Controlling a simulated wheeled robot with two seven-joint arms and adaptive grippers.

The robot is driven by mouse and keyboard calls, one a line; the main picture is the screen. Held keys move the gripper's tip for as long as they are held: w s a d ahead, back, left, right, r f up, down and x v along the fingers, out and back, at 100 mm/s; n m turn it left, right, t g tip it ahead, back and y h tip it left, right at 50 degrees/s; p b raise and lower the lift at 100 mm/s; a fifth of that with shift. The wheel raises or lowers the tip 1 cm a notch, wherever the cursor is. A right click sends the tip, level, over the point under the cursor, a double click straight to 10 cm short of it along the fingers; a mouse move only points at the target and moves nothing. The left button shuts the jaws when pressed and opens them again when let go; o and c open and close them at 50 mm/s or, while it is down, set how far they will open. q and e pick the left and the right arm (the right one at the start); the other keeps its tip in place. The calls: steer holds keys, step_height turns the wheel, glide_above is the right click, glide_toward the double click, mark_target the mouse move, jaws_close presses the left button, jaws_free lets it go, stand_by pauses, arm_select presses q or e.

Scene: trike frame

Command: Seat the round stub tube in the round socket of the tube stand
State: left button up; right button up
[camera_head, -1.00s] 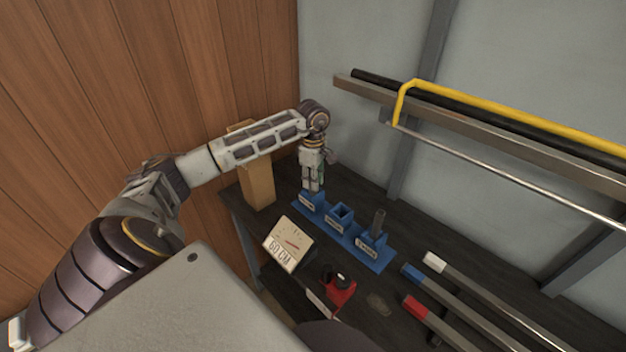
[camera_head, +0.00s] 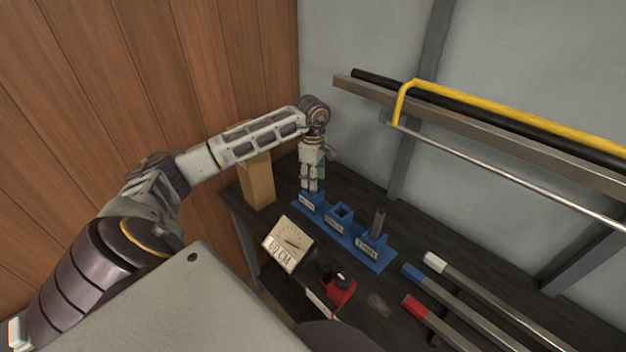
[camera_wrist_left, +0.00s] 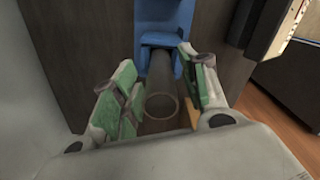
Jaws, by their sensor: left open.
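The blue tube stand (camera_head: 357,248) sits on the dark bench with several labelled sockets in a row. My left gripper (camera_head: 310,188) points down over its leftmost socket (camera_head: 311,199). In the left wrist view the gripper (camera_wrist_left: 160,100) is open, with green finger pads on either side of the grey round stub tube (camera_wrist_left: 161,85). The tube's open round end faces the camera, and its far end meets the blue socket block (camera_wrist_left: 162,38). How deep it sits is hidden. The middle socket (camera_head: 341,212) looks empty. A dark tube (camera_head: 378,223) stands upright in the right socket.
A cardboard box (camera_head: 257,182) stands left of the stand. A card with a dial (camera_head: 288,245) and a red device (camera_head: 338,291) are in front. Long bars with blue (camera_head: 412,271) and red (camera_head: 416,308) ends lie at right. Wall-held bars (camera_head: 480,125) are behind.

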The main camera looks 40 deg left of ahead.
arm_select(q)
steer(key=shift+r, duration=5.5)
steer(key=shift+r, duration=0.15)
